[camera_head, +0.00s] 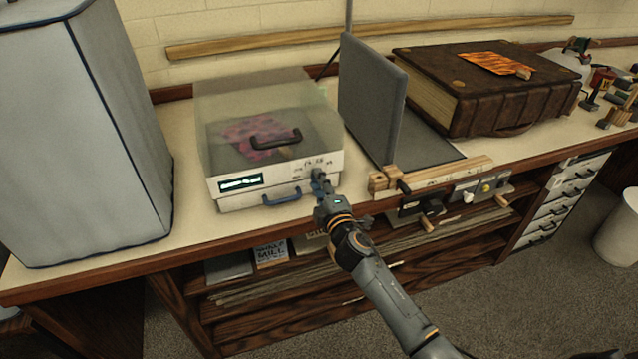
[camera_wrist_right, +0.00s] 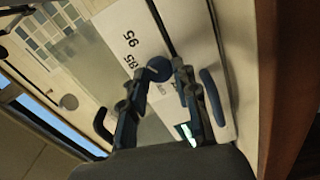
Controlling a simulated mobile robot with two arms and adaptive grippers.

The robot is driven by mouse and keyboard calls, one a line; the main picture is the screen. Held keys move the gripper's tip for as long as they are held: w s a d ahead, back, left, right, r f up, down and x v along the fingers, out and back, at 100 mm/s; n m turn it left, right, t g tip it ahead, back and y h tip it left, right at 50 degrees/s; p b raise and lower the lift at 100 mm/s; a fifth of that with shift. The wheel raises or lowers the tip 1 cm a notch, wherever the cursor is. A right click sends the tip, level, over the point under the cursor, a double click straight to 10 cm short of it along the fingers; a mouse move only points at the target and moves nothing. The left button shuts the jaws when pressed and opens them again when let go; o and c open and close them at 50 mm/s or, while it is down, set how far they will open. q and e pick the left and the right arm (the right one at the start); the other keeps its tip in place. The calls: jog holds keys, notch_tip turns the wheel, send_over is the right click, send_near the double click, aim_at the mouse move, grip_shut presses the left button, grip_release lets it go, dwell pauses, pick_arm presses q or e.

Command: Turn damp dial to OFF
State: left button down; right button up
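The damp box (camera_head: 228,199) stands on the counter, with a clear lid, a pale front panel, a small lit display (camera_head: 241,183) and a dark handle on the lid. My right gripper (camera_head: 318,180) is at the right end of its front panel and hides the dial in the head view. In the right wrist view, the round dark blue dial (camera_wrist_right: 158,70) sits between the fingertips of my right gripper (camera_wrist_right: 157,72), which are parted on either side of it. Contact is not clear. Printed numbers, 95 and 85, show beside the dial. My left gripper is out of view.
A blue drawer handle (camera_head: 282,196) is just below the panel. A grey upright board (camera_head: 372,98) and a wooden bar (camera_head: 440,176) stand to the right, with a large brown book (camera_head: 490,85) behind. A tall grey covered object (camera_head: 85,140) fills the left.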

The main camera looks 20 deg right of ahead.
jog(key=o, duration=0.4)
jog(key=shift+c, duration=0.2)
jog(key=s, duration=1.2)
jog(key=shift+d, duration=0.2)
jog(key=s+d+f+m+g, duration=0.1)
jog(key=s+f+m+g, duration=0.3)
jog(key=f, duration=0.8)
jog(key=s+d+f+m+g, duration=0.15)
jog(key=s+f, duration=0.45)
jog(key=f, duration=0.6)
jog(key=s+f+m+g, duration=0.2)
jog(key=s+f+g, duration=0.25)
jog(key=f, duration=0.75)
jog(key=s+f+m+g, duration=0.2)
jog(key=s+f, duration=0.3)
jog(key=s, duration=0.6)
jog(key=s+f+m+g+p, duration=0.1)
jog(key=s+f, duration=0.4)
jog(key=s, duration=0.6)
jog(key=s+f+m+g, duration=0.3)
jog(key=s+f, duration=0.3)
jog(key=s, duration=0.5)
jog(key=shift+d+m+g+h, duration=0.3)
jog(key=shift+d+m+g, duration=0.05)
jog(key=shift+d+g, duration=0.15)
